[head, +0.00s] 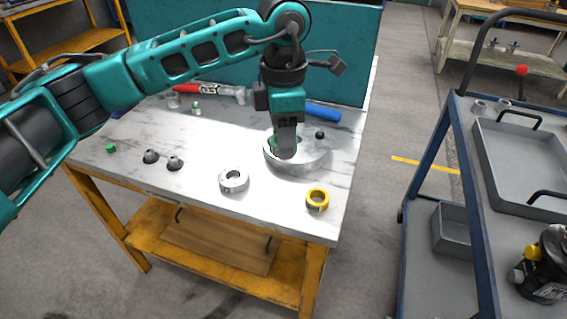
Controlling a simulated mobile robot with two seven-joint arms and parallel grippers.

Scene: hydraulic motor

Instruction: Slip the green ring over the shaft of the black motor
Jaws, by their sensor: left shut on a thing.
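My left gripper (284,152) points straight down over the round grey dish on the workbench. It is shut on the green ring (271,143), which shows only as green edges beside the fingers; the fingers hide most of it. I cannot tell whether the ring still touches the dish. The black motor (548,268) is at the lower right, on the blue cart, with a yellow part on its side; the picture's edge cuts it off. The gripper is far to the left of the motor. My right gripper is not in view.
On the workbench (205,150) are the grey dish (302,161), a yellow ring (317,201), a grey ring (234,180), small dark knobs (174,163) and tools at the back. The cart (449,150) holds a grey tray (510,185). Open floor separates bench and cart.

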